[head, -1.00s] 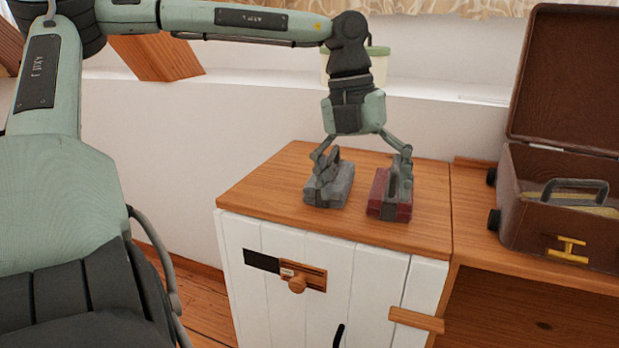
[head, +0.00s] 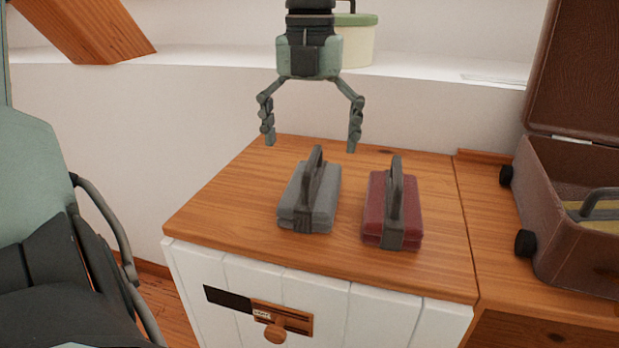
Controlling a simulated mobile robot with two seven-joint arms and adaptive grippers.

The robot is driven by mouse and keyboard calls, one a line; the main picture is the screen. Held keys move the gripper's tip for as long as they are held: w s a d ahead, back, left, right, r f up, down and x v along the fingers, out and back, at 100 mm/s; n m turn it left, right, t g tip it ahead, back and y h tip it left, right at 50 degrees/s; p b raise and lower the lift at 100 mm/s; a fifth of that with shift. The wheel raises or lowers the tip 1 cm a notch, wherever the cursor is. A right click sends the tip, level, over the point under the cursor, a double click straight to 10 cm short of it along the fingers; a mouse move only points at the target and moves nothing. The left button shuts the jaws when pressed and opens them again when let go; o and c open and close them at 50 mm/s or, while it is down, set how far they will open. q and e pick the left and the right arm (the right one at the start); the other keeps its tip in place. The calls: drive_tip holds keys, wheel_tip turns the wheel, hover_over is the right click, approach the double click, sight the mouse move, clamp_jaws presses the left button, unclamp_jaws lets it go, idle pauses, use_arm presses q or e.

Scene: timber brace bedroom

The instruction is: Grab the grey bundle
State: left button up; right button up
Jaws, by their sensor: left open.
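The grey bundle (head: 318,200) lies on the wooden cabinet top, with a dark strap and an upright handle over it. A dark red bundle (head: 378,205) of the same shape lies just to its right, apart from it. My left gripper (head: 312,142) hangs above and behind the grey bundle, fingers pointing down and spread wide. It is open and empty, and appears clear of both bundles. My right gripper is not in view.
An open brown suitcase (head: 570,235) stands to the right on a wooden surface. The cabinet top (head: 215,205) is bare left of the bundles. A pale green-lidded container (head: 360,45) stands on the ledge behind my gripper.

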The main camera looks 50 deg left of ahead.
sight(313, 183)
use_arm(q)
drive_tip(key=shift+a+f, duration=0.1)
drive_tip(key=shift+f, duration=0.1)
drive_tip(key=f, duration=0.4)
drive_tip(key=d+f, duration=0.1)
drive_tip(key=f, duration=0.1)
drive_tip(key=shift+s+f, duration=0.15)
drive_tip(key=shift+s, duration=0.05)
drive_tip(key=shift+f, duration=0.55)
drive_tip(key=shift+w, duration=0.1)
drive_tip(key=c, duration=1.4)
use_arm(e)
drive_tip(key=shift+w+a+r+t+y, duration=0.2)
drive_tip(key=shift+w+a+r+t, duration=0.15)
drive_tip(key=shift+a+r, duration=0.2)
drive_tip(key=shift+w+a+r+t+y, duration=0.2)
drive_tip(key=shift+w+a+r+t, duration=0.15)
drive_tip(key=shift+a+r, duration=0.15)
use_arm(q)
drive_tip(key=shift+r, duration=0.1)
drive_tip(key=shift+c, duration=0.2)
